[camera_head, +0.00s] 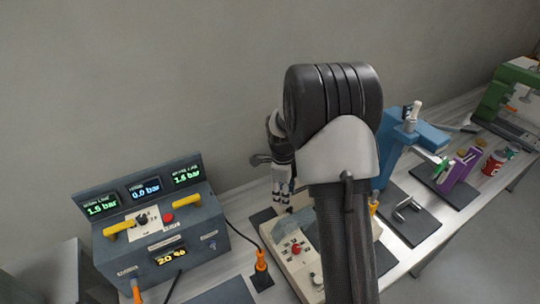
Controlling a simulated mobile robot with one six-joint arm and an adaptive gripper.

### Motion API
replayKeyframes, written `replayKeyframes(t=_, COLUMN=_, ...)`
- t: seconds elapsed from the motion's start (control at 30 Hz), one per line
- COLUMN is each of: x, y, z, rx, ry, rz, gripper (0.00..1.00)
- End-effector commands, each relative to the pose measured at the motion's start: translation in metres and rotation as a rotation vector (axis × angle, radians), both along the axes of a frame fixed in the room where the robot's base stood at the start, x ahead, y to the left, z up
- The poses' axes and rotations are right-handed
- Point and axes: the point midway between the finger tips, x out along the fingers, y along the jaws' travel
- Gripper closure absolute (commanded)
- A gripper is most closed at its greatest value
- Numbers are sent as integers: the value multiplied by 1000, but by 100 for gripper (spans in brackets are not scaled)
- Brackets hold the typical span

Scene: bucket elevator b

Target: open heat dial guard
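A beige control box (275,235) stands on the bench, with a red button (296,249) on its top. My arm covers much of this box. No heat dial or guard can be made out; either may be hidden behind my arm. What looks like my gripper (281,191) points down at the back left of the beige box, partly behind my arm. Its fingers are too small and too covered to tell open from shut, or whether they touch anything.
A dark grey console (165,245) with pressure displays and yellow handles stands at the left. An orange-handled item (261,262) stands between it and the beige box. A blue machine (420,132) and black mats (412,238) lie to the right. A grey wall (150,80) is behind.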

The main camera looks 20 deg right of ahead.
Motion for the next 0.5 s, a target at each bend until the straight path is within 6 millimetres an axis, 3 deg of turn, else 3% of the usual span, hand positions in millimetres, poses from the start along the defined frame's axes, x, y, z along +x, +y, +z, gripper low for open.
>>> replayKeyframes(t=0.5, x=29, y=3, z=23, rx=1, ry=1, rz=0, gripper=59)
